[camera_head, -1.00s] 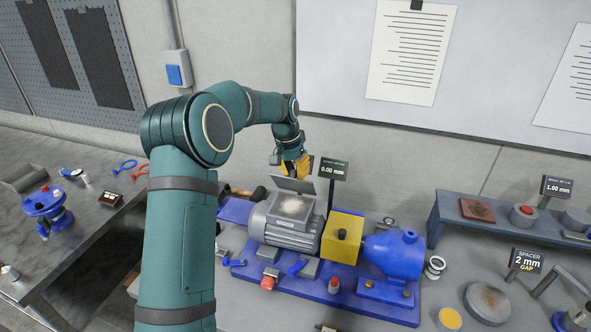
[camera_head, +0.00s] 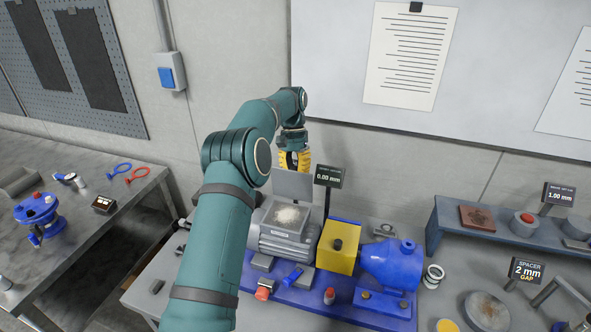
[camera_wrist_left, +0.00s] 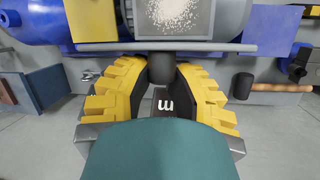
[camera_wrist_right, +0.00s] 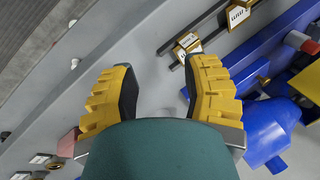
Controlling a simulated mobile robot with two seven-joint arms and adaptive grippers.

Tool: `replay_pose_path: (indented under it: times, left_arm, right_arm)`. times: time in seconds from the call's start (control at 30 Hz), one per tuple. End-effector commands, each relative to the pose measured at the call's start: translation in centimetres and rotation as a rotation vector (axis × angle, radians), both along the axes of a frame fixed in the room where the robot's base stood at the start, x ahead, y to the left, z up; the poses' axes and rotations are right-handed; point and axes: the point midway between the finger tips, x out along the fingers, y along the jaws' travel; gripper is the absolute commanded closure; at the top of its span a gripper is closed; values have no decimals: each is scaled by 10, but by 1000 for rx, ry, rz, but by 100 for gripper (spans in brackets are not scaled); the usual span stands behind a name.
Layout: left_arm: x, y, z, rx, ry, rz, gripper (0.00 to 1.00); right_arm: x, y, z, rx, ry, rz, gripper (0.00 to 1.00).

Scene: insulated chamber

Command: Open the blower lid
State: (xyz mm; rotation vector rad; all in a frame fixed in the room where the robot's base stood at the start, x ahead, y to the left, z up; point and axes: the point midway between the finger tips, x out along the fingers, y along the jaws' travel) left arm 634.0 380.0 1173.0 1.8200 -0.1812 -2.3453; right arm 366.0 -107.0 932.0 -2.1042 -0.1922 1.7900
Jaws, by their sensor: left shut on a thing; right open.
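The blower lid (camera_head: 293,184) is a flat grey plate standing nearly upright at the back of the grey blower housing (camera_head: 283,243). The housing's top opening (camera_head: 288,217) is uncovered and shows white speckled material. My left gripper (camera_head: 294,160) is above and behind the lid. In the left wrist view, its yellow fingers are shut on a dark knob (camera_wrist_left: 161,68) at the lid's edge (camera_wrist_left: 165,46). My right gripper (camera_wrist_right: 160,78) shows only in its own wrist view, open and empty over the grey bench.
A yellow box (camera_head: 339,256) and a blue pump body (camera_head: 392,266) stand right of the housing on a blue base. A small display (camera_head: 329,176) rises just right of the lid. A grey shelf (camera_head: 490,225) stands at the right.

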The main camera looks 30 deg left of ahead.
Motion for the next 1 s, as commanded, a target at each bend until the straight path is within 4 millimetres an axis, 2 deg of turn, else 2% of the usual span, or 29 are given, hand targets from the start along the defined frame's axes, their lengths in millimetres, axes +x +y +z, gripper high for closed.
replay_pose_path:
  times: [0.53, 0.57, 0.6, 0.63, 0.67, 1.0]
  left_arm:
    - [0, 3, 2, 0, 15, 3, 100]
    - [0, 3, 2, 0, 15, 3, 75]
    - [0, 3, 2, 1, 15, 3, 61]
    - [0, 3, 2, 0, 15, 3, 50]
    - [0, 3, 2, -1, 15, 2, 46]
    - [0, 1, 1, -3, 14, 1, 46]
  right_arm:
    - [0, 0, 1, 0, 0, 0, 53]
    - [0, 0, 1, 0, 0, 0, 53]
    - [0, 0, 1, 0, 0, 0, 53]
    - [0, 0, 1, 0, 0, 0, 53]
    - [0, 0, 1, 0, 0, 0, 53]
    - [0, 0, 0, 0, 0, 0, 53]
